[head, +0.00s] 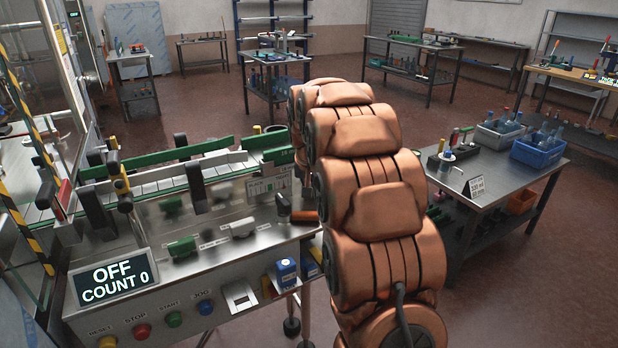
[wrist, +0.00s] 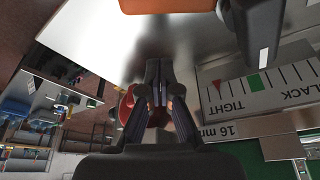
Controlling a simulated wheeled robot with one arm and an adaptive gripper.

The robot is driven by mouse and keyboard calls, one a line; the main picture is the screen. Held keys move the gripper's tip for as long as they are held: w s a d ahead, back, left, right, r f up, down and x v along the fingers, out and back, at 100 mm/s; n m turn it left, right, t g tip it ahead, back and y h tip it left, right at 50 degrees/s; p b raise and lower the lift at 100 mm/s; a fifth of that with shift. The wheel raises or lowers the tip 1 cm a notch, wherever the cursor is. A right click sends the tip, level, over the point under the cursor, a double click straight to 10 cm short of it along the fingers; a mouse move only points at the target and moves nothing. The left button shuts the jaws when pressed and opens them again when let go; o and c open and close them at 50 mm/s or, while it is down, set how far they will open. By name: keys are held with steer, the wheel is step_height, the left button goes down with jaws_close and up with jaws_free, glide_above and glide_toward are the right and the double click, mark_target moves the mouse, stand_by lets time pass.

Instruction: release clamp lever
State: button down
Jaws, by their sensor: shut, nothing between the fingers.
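The clamp lever (head: 303,216) has an orange grip and stands by a black post (head: 283,205) at the right end of the steel machine top, left of my arm. In the wrist view the orange grip (wrist: 165,5) is cut by the top edge, with the black post (wrist: 262,38) to its right. My gripper (wrist: 157,72) is shut and empty, apart from the lever in the picture, over the steel surface. A scale plate (wrist: 265,88) reads TIGHT and SLACK, with a red pointer by TIGHT. In the head view my arm hides the gripper.
The machine display (head: 112,276) reads OFF, COUNT 0. Green guide rails (head: 205,149) and black posts stand along the conveyor. A red object (wrist: 125,104) shows behind my fingers. A side table (head: 478,190) with blue and grey bins stands to the right.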

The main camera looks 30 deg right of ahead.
mark_target(306, 216)
steer(key=shift+x, duration=1.2)
steer(key=shift+s+a+r+p, duration=0.1)
steer(key=shift+s+a+p, duration=0.3)
steer(key=shift+s, duration=0.25)
steer(key=shift+s+a+p, duration=0.3)
steer(key=shift+s+a, duration=0.2)
steer(key=shift+s, duration=0.15)
steer(key=shift+s+a, duration=0.25)
steer(key=shift+s, duration=0.1)
